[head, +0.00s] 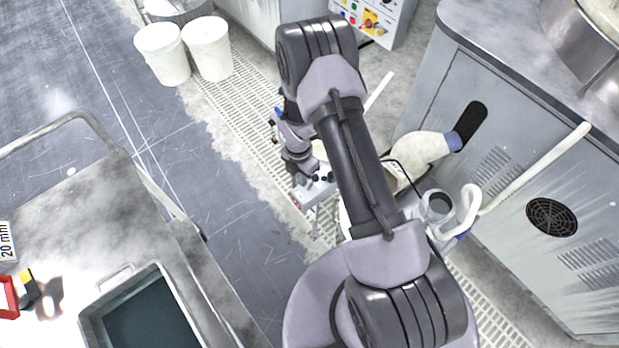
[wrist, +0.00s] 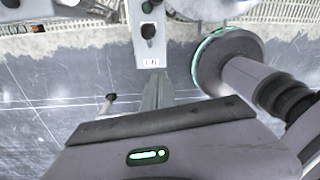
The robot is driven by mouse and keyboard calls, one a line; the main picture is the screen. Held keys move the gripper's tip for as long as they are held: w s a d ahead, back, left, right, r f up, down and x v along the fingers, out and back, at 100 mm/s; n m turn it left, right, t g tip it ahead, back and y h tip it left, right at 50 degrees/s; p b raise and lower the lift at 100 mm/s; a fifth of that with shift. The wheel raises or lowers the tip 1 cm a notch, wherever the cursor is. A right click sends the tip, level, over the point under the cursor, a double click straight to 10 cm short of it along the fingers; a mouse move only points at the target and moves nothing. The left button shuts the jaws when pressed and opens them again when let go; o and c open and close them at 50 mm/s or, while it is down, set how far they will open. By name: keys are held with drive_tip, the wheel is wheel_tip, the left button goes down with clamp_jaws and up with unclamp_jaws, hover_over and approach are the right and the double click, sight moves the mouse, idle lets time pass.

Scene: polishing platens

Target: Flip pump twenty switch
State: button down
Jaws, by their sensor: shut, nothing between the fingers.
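In the wrist view, a narrow pale grey switch box (wrist: 149,48) stands at top centre. It has a black toggle switch (wrist: 148,31), a green spot above it and a small white label whose text I cannot read surely. My gripper (wrist: 155,78) is shut and empty, with its fingertips just below the label end of the box. I cannot tell whether they touch it. In the head view, the box (head: 318,189) shows partly beside my gripper (head: 302,178), low near the floor grating; my arm hides part of this area.
A grey cabinet (head: 470,85) with vents and pale hoses stands at right. A control panel (head: 372,18) is at the top. Two white buckets (head: 185,52) stand at upper left. A cart (head: 85,215) with a dark tray (head: 150,318) is at lower left. Open floor lies between.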

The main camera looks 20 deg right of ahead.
drive_tip(key=w+d+r+p, duration=0.1)
drive_tip(key=w+d+r, duration=0.2)
drive_tip(key=d, duration=0.5)
drive_tip(key=shift+w+r+p, duration=0.2)
drive_tip(key=shift+r+p, duration=0.2)
drive_tip(key=shift+r, duration=0.3)
